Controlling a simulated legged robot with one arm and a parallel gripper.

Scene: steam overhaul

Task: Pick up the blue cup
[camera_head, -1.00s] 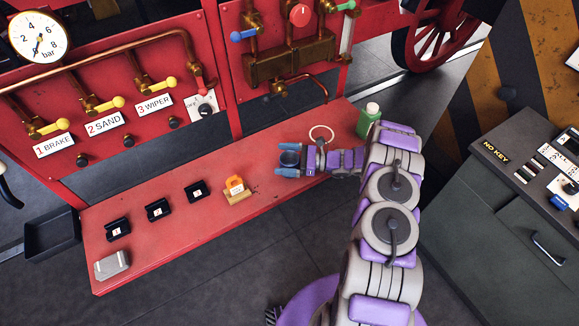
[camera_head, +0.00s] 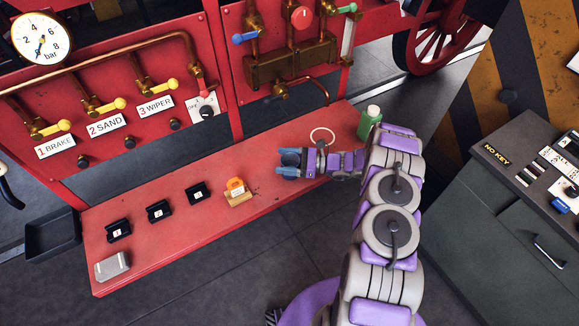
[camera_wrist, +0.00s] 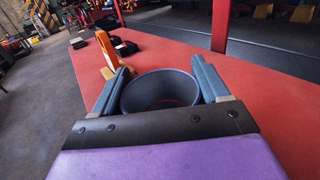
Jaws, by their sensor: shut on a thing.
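The blue cup (camera_wrist: 162,90) sits between the two fingers of my gripper (camera_wrist: 160,86) in the wrist view. Its round open rim faces the camera, and its inside looks dark grey. The fingers are shut on it, one on each side. In the head view my gripper (camera_head: 290,162) is over the red bench, near its middle right. The cup is mostly hidden there by the fingers, and I cannot tell whether it touches the bench.
The red bench (camera_head: 170,255) holds an orange padlock-like item on a wooden block (camera_head: 237,192), several black holders (camera_head: 158,211), a grey block (camera_head: 112,266), a white ring (camera_head: 321,136) and a green bottle (camera_head: 369,122). The red lever panel (camera_head: 120,75) stands behind. A grey cabinet (camera_head: 480,210) stands right.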

